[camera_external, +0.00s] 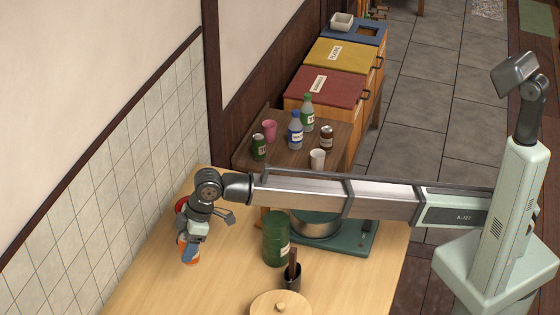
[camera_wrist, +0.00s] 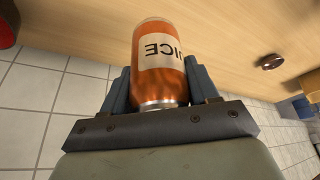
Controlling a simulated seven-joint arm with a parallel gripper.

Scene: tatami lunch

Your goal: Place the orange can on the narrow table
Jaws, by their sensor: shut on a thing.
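The orange can (camera_wrist: 160,45) carries a pale label with dark lettering that appears upside down in the wrist view. My gripper (camera_wrist: 159,75) is shut on it, with a blue-grey finger on each side. In the external view, my gripper (camera_external: 189,244) points down at the left with the orange can (camera_external: 189,256) partly hidden between its fingers. It is over the left part of the light wood table (camera_external: 160,285), near the tiled wall. I cannot tell the can's exact height. A narrow dark brown table (camera_external: 283,155) stands further back, beyond the light wood table.
The brown table holds a green can (camera_external: 259,147), pink cup (camera_external: 269,130), blue bottle (camera_external: 295,130), green bottle (camera_external: 307,112), brown jar (camera_external: 327,138) and white cup (camera_external: 317,159). A green canister (camera_external: 276,238) and dark holder (camera_external: 290,279) stand right of my gripper.

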